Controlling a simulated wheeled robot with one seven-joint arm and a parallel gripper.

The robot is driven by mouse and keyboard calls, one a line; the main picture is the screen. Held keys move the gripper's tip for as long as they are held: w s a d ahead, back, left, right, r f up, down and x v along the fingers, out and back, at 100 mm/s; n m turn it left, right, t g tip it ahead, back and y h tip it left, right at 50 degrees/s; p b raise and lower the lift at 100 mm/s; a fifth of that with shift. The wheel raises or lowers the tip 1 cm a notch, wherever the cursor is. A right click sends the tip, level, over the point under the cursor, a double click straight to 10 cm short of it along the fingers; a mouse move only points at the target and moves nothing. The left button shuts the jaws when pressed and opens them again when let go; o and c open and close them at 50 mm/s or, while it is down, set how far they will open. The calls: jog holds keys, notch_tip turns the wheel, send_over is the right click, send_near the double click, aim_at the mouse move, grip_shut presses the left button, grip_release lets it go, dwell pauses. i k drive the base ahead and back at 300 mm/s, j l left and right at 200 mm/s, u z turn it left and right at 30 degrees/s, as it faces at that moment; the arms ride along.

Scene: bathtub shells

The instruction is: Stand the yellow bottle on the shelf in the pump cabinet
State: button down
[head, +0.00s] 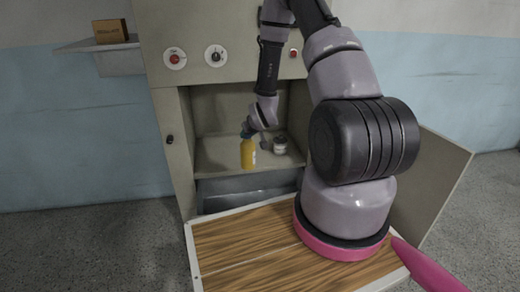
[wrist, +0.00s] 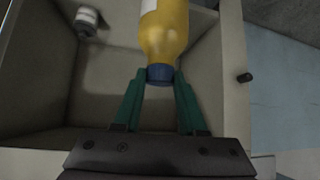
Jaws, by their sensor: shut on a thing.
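The yellow bottle (head: 248,153) is upright inside the open pump cabinet, over the front part of the shelf (head: 215,157). In the wrist view the bottle (wrist: 164,32) has a blue cap and a white label. My gripper (wrist: 160,84) has its green fingers shut on the bottle at the blue cap. In the head view my gripper (head: 247,131) is at the bottle's top, partly hidden by the wrist. I cannot tell whether the bottle's base touches the shelf. The cabinet (head: 170,110) has its door open at the right.
A small white jar with a dark part (head: 280,145) stands on the shelf to the right of the bottle; it also shows in the wrist view (wrist: 87,20). A grey bin (head: 245,188) is below the shelf. A box (head: 110,31) sits on a wall ledge at left.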

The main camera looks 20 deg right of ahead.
aim_at(222, 158)
jog(key=i+j+z, duration=0.1)
jog(key=z, duration=0.25)
jog(key=i+j+z, duration=0.1)
jog(key=j+z, duration=0.55)
jog(key=i+j+z, duration=0.1)
jog(key=j+z, duration=0.15)
jog(key=j, duration=0.7)
jog(key=j+z, duration=0.25)
jog(key=j, duration=1.95)
